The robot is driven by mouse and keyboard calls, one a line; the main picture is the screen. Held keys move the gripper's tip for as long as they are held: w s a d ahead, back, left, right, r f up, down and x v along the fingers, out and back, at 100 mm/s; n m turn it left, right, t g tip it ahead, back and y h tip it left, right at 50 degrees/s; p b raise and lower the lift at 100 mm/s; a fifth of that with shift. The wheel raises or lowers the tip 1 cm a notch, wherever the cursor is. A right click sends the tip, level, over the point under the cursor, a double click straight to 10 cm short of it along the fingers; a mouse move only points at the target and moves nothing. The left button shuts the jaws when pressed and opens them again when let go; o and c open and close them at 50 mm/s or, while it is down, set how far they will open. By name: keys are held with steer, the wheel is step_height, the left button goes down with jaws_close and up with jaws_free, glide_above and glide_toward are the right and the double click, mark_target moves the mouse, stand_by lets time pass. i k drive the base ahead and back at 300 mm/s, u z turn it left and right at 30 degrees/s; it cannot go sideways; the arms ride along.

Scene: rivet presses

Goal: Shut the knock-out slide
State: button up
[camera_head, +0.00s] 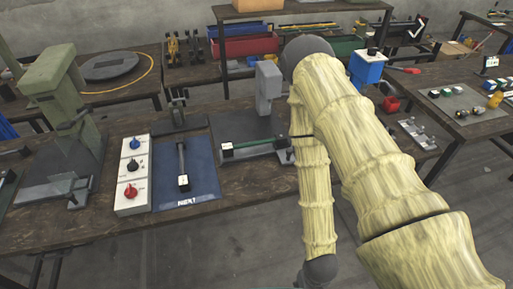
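Nothing in view is labelled as the knock-out slide, and I cannot tell which part it is. A grey press (268,88) stands on the bench, with a long low base carrying a green strip (252,144); my arm covers its right end. A green press (55,90) with a grey base stands at the left. My arm, in a pale yellow sleeve, rises from the lower right, bends at the top and comes down to a dark joint at the bottom edge. My gripper is not visible.
A white panel (133,190) with blue, black and red knobs stands beside the mat. A small dark press (179,115) is behind it. Bare bench (75,228) shows at the front left.

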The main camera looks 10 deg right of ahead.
mark_target(284, 153)
steer(key=u, duration=0.55)
steer(key=k, duration=1.3)
steer(key=z, duration=0.25)
steer(key=i, duration=0.9)
steer(key=z, duration=0.3)
